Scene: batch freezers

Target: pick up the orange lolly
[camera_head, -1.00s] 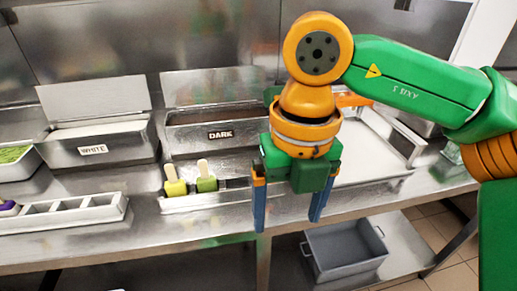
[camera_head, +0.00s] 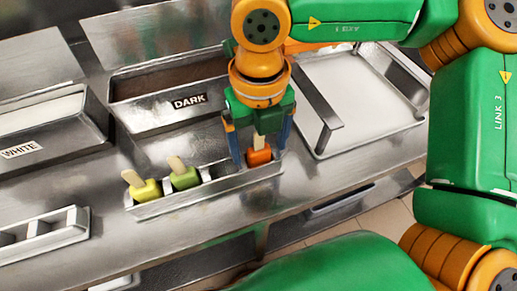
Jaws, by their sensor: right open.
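The orange lolly (camera_head: 259,157) stands in the right end of a metal holder (camera_head: 205,194), its pale stick pointing up. My right gripper (camera_head: 261,160) is open directly above and around it, with one blue finger on each side of the lolly. I cannot tell whether the fingers touch it. My left gripper is not in view.
A yellow lolly (camera_head: 146,190) and a green lolly (camera_head: 184,178) stand in the same holder to the left. Behind are a bin marked DARK (camera_head: 150,123) and a bin marked WHITE (camera_head: 45,143). A white-bottomed tray (camera_head: 355,100) lies at right. An empty slotted holder (camera_head: 45,236) is at lower left.

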